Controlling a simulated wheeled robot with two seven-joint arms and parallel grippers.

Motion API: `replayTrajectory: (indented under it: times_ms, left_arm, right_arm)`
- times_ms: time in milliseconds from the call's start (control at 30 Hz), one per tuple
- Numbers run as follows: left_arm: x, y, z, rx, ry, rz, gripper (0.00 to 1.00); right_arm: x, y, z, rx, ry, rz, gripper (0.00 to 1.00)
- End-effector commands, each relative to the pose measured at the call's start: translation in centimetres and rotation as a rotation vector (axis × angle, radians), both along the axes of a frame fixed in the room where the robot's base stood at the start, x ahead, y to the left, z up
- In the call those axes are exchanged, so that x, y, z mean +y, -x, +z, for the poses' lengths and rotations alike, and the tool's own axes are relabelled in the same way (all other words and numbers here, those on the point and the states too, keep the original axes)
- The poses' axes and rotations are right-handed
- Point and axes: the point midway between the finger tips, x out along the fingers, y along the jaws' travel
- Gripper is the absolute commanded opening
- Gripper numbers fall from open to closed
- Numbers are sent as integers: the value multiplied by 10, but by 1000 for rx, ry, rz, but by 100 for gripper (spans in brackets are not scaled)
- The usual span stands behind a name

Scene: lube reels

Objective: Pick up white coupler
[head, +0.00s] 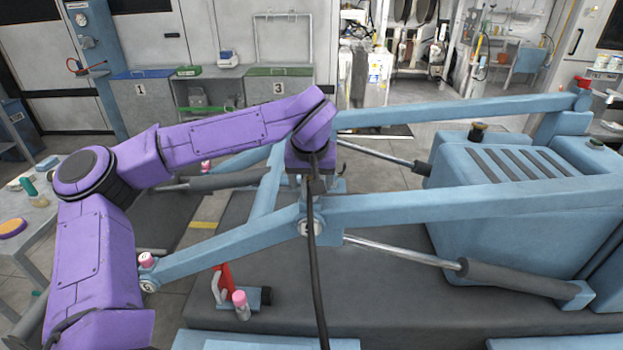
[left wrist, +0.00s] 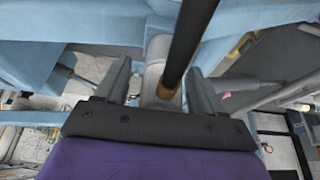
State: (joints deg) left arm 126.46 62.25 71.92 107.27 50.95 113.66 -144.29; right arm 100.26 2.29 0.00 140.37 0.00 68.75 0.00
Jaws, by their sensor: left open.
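My purple left arm arches in from the left in the head view. Its wrist ends over the light-blue linkage, with the left gripper (head: 318,182) pointing down there. In the left wrist view the gripper (left wrist: 160,78) is open, one finger on each side of a pale, whitish cylinder (left wrist: 153,78), which may be the white coupler. I cannot tell whether the fingers touch either. The coupler cannot be made out in the head view.
Light-blue linkage bars (head: 430,205) surround the gripper. The black hose hangs down the middle of the head view (head: 318,270). A blue housing (head: 530,200) stands at right. Pink-capped fittings (head: 240,303) sit low at left. A side table (head: 40,215) holds small items.

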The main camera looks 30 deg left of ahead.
Motion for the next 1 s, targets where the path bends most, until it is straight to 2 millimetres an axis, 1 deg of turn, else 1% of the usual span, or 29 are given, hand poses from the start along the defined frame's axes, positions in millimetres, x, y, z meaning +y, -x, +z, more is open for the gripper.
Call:
replayTrajectory:
  times_ms: [33, 100, 267, 300, 367, 400, 467, 500, 733, 833, 933, 1000]
  left_arm:
    - [1, -2, -5, 1, 1, 0, 68]
    - [2, -3, -8, -1, 1, 1, 68]
    - [2, -3, -9, -2, 1, 1, 68]
    - [2, -3, -9, -2, 1, 1, 65]
    - [2, -3, -8, -2, 1, 1, 46]
    - [2, -3, -8, -2, 1, 1, 32]
    - [2, -3, -8, -2, 1, 1, 13]
    - [2, -3, -8, -2, 1, 1, 8]
    - [2, -3, -8, -3, 0, 1, 8]
    - [2, -4, -3, -4, 0, 0, 8]
    - [2, -3, 8, -6, 0, 1, 8]
    - [2, -4, 22, -10, -1, 2, 8]
  right_arm:
    - [0, 0, 1, 0, 0, 0, 0]
    - [0, 0, 1, 0, 0, 0, 0]
    - [0, 0, 1, 0, 0, 0, 0]
    - [0, 0, 1, 0, 0, 0, 0]
    - [0, 0, 1, 0, 0, 0, 0]
    - [0, 0, 1, 0, 0, 0, 0]
    - [0, 0, 1, 0, 0, 0, 0]
    - [0, 0, 1, 0, 0, 0, 0]
    - [0, 0, 1, 0, 0, 0, 0]
    - [0, 0, -1, 0, 0, 0, 0]
    - [0, 0, -3, 0, 0, 0, 0]
    - [0, 0, -6, 0, 0, 0, 0]
